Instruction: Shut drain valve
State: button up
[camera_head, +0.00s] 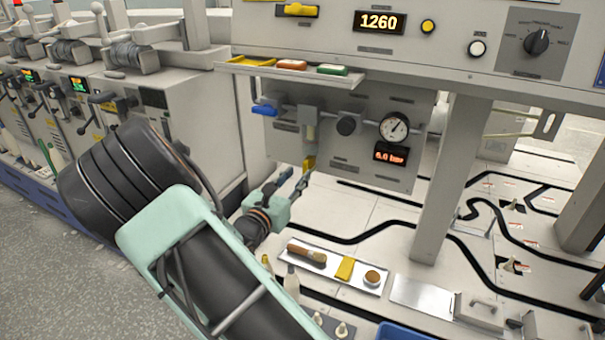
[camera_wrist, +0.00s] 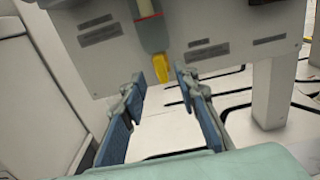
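A small yellow lever (camera_head: 309,163) hangs at the bottom of the grey filter bowl on the air panel (camera_head: 350,165); I take it to be the drain valve. In the wrist view the yellow lever (camera_wrist: 161,68) points down, roughly in line with the bowl (camera_wrist: 150,30). My gripper (camera_head: 296,179) is just below and left of the lever in the head view. In the wrist view my gripper (camera_wrist: 158,84) has its two fingers well apart, with the lever beyond and between the tips. Nothing is between the pads. Contact with the lever is not visible.
A blue valve handle (camera_head: 265,110), a round knob (camera_head: 346,126) and a gauge (camera_head: 394,127) sit on the panel above. A tray (camera_head: 325,272) with a brush and yellow piece lies below right. A grey post (camera_head: 450,180) stands right of the panel.

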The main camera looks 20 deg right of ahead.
aim_at(304, 168)
jog(key=shift+b+x, duration=0.35)
jog(key=shift+x, duration=1.8)
jog(key=shift+c, duration=0.5)
grip_shut()
